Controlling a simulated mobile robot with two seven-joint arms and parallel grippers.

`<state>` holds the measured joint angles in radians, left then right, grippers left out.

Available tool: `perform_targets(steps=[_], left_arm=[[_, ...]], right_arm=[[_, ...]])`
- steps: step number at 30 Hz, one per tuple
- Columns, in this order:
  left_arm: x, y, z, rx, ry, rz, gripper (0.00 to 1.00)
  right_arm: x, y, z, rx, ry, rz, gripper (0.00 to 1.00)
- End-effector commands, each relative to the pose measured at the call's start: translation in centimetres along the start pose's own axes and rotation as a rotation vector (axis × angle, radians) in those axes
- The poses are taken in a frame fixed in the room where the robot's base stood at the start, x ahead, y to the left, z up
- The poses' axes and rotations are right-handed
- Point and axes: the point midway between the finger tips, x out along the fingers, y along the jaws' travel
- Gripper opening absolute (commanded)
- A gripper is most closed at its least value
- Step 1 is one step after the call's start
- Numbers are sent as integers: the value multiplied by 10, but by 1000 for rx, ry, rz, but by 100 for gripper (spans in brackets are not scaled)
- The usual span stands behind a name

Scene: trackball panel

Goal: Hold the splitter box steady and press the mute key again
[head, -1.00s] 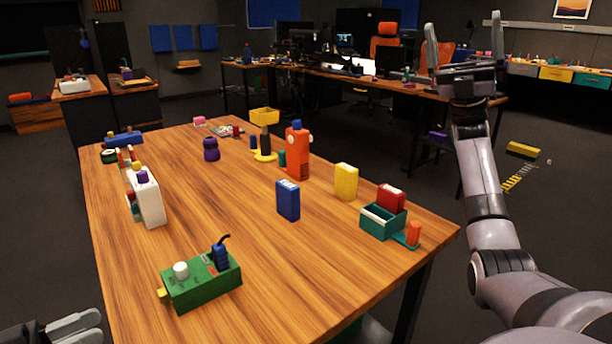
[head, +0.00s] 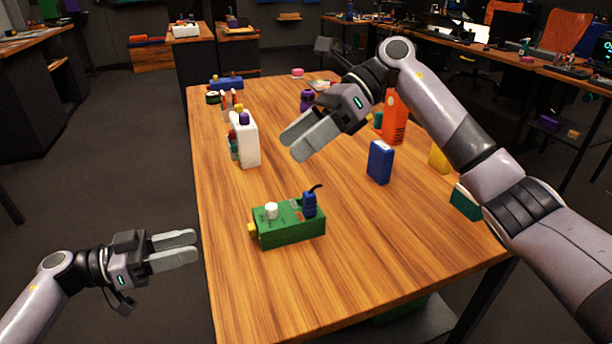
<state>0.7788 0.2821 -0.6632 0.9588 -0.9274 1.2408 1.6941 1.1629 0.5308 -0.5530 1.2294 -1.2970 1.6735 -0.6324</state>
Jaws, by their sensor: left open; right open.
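The green splitter box (head: 290,229) sits on the wooden table near its front left edge. It has a white round knob (head: 271,210) on top, a blue plug (head: 309,205) with a dark cable stub, and a yellow piece (head: 252,230) on its left end. I cannot tell which part is the mute key. My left gripper (head: 195,247) is open and empty, left of the table edge, with its fingers pointing right toward the box and a gap between. My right gripper (head: 289,147) is open and empty above the table, beyond the box, fingers pointing left.
A white bottle (head: 246,142) stands behind the box to the left. A blue box (head: 380,162), an orange bottle (head: 394,120) and a teal container (head: 466,202) stand to the right, partly near my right arm. The table (head: 370,250) is clear right of and before the splitter box.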

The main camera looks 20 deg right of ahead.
Motion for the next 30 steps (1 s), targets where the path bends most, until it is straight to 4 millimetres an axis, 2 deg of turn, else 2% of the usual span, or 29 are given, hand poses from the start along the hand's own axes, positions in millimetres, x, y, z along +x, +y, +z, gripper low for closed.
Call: perform_targets(steps=[1, 3, 6, 12, 15, 22, 30], left_arm=[[0, 0, 0, 0, 0, 0, 43], [0, 0, 0, 0, 0, 0, 43], [0, 0, 0, 0, 0, 0, 43], [0, 0, 0, 0, 0, 0, 43], [0, 0, 0, 0, 0, 0, 43], [0, 0, 0, 0, 0, 0, 43], [0, 0, 0, 0, 0, 0, 43]], right_arm=[[13, -2, -6, -33, 104, -17, 100], [27, -6, -18, -74, 249, -45, 100], [40, -13, -34, -130, 454, -85, 100], [43, -25, -59, -218, 792, -159, 100], [40, -29, -65, -245, 901, -184, 100], [40, -35, -75, -263, 996, -206, 100], [60, -45, -106, -262, 996, -205, 100]])
